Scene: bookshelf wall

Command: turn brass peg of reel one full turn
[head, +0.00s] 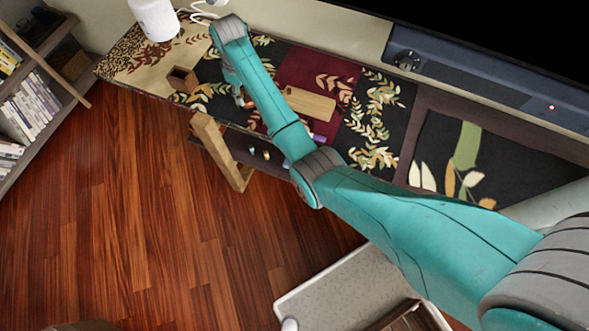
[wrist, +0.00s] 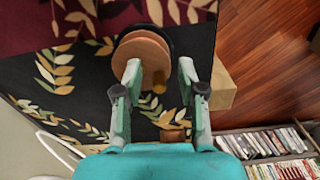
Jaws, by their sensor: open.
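The reel (wrist: 140,52) is a round wooden disc on a darker base, seen from above in the wrist view on the patterned table cover. A small golden peg (wrist: 159,87) shows at the disc's near edge. My gripper (wrist: 160,68) is open; its left finger overlaps the disc in the picture, and its right finger is beyond the disc's right edge. The peg appears between the fingers, with no contact visible. In the head view my gripper (head: 241,97) is low over the table, and my arm mostly hides the reel.
A wooden box (head: 183,79) stands left of my gripper, and a wooden board (head: 311,104) lies to the right. A purple item (head: 319,138) is near the front edge. A white lamp-like object (head: 154,18) stands at the back left. Bookshelves (head: 30,105) are at far left.

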